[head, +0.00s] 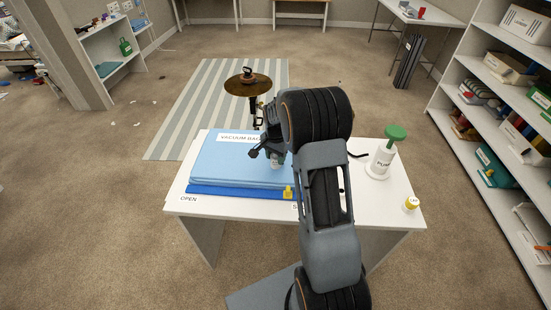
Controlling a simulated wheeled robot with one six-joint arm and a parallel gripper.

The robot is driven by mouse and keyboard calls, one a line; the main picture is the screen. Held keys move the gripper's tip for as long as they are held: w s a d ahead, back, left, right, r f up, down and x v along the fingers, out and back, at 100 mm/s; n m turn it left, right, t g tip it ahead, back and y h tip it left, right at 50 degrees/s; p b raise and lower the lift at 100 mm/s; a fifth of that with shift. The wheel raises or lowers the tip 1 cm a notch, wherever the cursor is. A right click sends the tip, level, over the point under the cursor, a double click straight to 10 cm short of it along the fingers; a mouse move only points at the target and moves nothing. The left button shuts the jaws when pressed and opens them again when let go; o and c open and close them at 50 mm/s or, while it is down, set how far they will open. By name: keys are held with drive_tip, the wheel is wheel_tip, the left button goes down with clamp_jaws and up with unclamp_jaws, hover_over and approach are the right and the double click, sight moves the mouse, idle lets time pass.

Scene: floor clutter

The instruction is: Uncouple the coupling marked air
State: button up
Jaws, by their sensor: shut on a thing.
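A blue vacuum bag (225,160) lies flat on a white table (400,205), with a yellow slider (288,192) at its front edge. My gripper (271,157) is over the bag's right part. It is shut on a small pale fitting (277,164), mostly hidden by the fingers and arm. I cannot read any "air" mark on it. A white pump (381,162) with a green knob (396,132) stands at the table's right. A short dark hose (358,155) shows beside the pump; the rest is hidden behind my arm.
A round brown disc on a dark post (247,86) stands just behind the table. Filled shelves (500,110) line the right side. Carpet is open at left.

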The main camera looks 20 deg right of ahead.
drive_tip(key=shift+r+p, duration=0.55)
drive_tip(key=shift+r, duration=0.2)
drive_tip(key=shift+r+p, duration=0.95)
drive_tip(key=shift+r, duration=0.35)
